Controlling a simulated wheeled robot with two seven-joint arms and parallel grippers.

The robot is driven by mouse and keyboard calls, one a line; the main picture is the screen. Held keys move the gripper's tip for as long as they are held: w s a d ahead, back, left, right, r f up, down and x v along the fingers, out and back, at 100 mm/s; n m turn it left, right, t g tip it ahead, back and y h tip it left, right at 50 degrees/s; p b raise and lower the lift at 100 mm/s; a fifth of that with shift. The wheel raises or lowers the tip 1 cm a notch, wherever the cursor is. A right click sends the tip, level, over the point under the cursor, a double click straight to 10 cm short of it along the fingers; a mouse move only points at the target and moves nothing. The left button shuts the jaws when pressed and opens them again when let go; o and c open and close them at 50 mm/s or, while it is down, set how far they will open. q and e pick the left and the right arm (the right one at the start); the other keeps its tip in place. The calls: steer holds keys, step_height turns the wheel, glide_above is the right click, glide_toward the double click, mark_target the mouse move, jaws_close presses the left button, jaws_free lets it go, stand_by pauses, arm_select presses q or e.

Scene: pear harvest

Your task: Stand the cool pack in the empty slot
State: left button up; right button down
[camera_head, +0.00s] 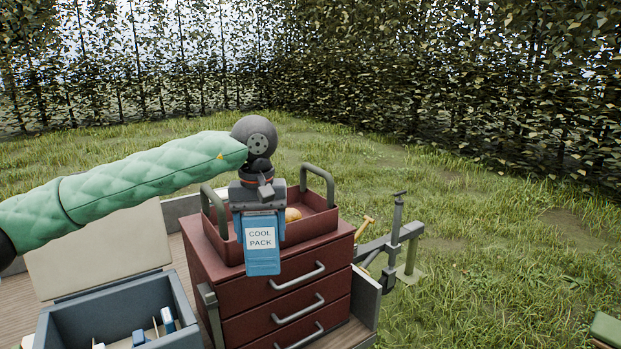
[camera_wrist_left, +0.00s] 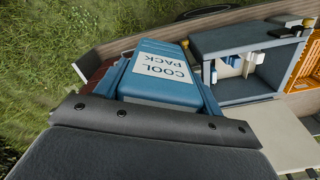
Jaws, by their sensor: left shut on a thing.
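The cool pack (camera_head: 262,257) is a blue block with a white label, also large in the left wrist view (camera_wrist_left: 160,72). My left gripper (camera_head: 259,219) is shut on its upper end. The pack hangs upright in front of the red drawer cabinet, apart from the box. A grey-blue open box (camera_head: 60,327) stands at the lower left, with its pale lid (camera_head: 100,252) raised behind it. It also shows in the left wrist view (camera_wrist_left: 245,40). Blue-and-white packs and thin dividers are inside. I cannot tell which slot is empty. My right gripper is not in view.
The red drawer cabinet (camera_head: 282,300) carries a red tray (camera_head: 325,222) with two grey handles and a tan item inside. A grey vise-like fixture (camera_head: 392,240) stands to its right. An orange crate (camera_wrist_left: 303,70) shows beside the box. Grass and hedges lie beyond.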

mark_target(251, 252)
arm_select(q)
steer(key=a+f, duration=0.1)
steer(key=f, duration=0.1)
steer(key=w+f+m, duration=0.1)
steer(key=f, duration=0.1)
steer(key=a+f+m, duration=0.1)
steer(key=f, duration=0.1)
steer(key=shift+w+a+f, duration=0.35)
steer(key=s+a+f, duration=0.2)
steer(key=s+f, duration=0.1)
steer(key=f, duration=0.6)
steer(key=s+a+f, duration=0.3)
steer(key=f, duration=0.6)
steer(key=s+a+f, duration=0.2)
steer(key=s+f, duration=0.1)
steer(key=f, duration=0.5)
steer(key=shift+s+a+f+n, duration=0.25)
steer(key=shift+s+f+n, duration=0.05)
steer(key=shift+s+f, duration=0.1)
steer(key=shift+w+d, duration=0.1)
